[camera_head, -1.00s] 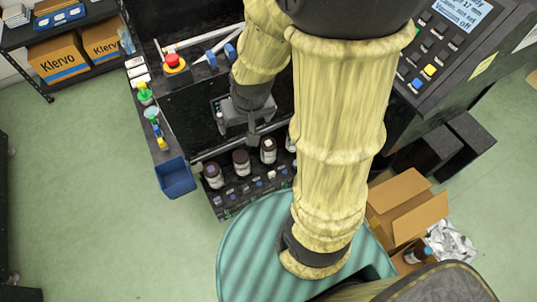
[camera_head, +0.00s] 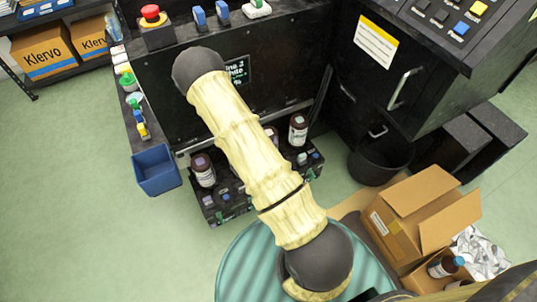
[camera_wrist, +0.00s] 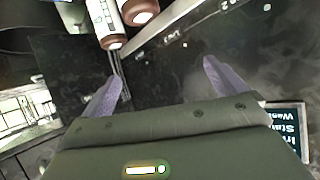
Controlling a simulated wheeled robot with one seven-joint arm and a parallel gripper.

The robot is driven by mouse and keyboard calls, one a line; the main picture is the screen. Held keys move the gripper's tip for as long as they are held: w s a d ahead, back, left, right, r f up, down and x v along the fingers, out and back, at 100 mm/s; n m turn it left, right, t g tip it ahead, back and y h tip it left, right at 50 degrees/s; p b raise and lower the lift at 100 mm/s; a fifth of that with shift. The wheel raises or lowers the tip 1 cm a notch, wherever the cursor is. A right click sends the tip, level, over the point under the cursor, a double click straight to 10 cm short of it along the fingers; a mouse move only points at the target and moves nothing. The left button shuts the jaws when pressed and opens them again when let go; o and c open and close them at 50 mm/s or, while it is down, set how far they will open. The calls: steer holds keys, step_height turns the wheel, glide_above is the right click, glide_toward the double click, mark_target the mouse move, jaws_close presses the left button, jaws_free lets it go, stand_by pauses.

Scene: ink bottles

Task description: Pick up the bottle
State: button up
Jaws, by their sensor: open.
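Brown bottles with white labels stand on the black ledge at the machine's front. One stands at the left (camera_head: 203,170), one at the right (camera_head: 299,130), and one between them (camera_head: 271,132) is mostly hidden by my arm. Two brown-capped bottles (camera_wrist: 105,22) (camera_wrist: 140,10) show at the top edge there, beyond the fingers. My arm hides the gripper in the head view.
A blue bin (camera_head: 157,170) hangs left of the ledge. An open carton (camera_head: 420,215) and crumpled foil (camera_head: 482,252) lie at lower right, near a black bucket (camera_head: 380,160). An emergency button (camera_head: 152,14) tops the machine. Green floor at left is clear.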

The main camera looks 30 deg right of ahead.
steer(key=s+f+n+t+b, duration=0.1)
steer(key=f+t+b, duration=0.1)
steer(key=f, duration=0.3)
steer(key=s+d+f+n+t+h+b, duration=0.1)
steer(key=s+f+t+b, duration=0.1)
steer(key=f+b, duration=0.2)
steer(key=s+f+t+b, duration=0.1)
steer(key=f+b, duration=0.2)
steer(key=f, duration=0.3)
steer(key=shift+s+d+n+t, duration=0.3)
steer(key=shift+n+t, duration=0.1)
steer(key=b+x, duration=0.4)
steer(key=x, duration=0.8)
steer(key=shift+d, duration=0.15)
steer(key=b+x, duration=0.2)
steer(key=x, duration=0.3)
steer(key=shift+w+r+b, duration=0.1)
steer(key=shift+b, duration=0.25)
